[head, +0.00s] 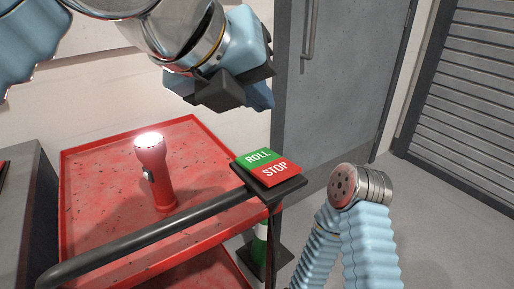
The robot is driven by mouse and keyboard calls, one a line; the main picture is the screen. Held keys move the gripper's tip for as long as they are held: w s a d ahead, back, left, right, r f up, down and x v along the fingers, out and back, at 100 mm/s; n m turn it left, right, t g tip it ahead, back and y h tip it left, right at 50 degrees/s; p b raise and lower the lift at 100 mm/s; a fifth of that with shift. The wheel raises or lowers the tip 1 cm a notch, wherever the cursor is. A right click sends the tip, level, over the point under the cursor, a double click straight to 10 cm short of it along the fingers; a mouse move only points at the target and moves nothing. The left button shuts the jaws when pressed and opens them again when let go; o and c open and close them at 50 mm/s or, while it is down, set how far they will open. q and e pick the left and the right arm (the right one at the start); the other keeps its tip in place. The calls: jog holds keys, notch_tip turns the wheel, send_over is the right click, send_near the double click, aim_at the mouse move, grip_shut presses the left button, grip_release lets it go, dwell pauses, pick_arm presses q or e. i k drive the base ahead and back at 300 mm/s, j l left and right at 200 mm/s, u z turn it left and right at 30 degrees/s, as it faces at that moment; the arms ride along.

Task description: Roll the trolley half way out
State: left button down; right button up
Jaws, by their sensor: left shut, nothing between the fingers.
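The red trolley (105,150) stands in front of me, with a raised rim around its scuffed top tray and a lower shelf partly in view. A dark push bar (150,240) runs along its near side. At the bar's right end is a pad with a green ROLL button (258,158) and a red STOP button (276,171). My left gripper (222,93) is shut and empty, above and a little left of the pad, apart from it. My right gripper is not in view.
A red torch (154,175) stands upright, lit, on the top tray. A green and white post on a dark base (260,247) stands on the floor right of the trolley. Behind are a grey door (335,100) and a slatted shutter (470,90). Part of my other arm shows at lower right.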

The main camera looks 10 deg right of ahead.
aim_at(112, 236)
jog(key=k, duration=1)
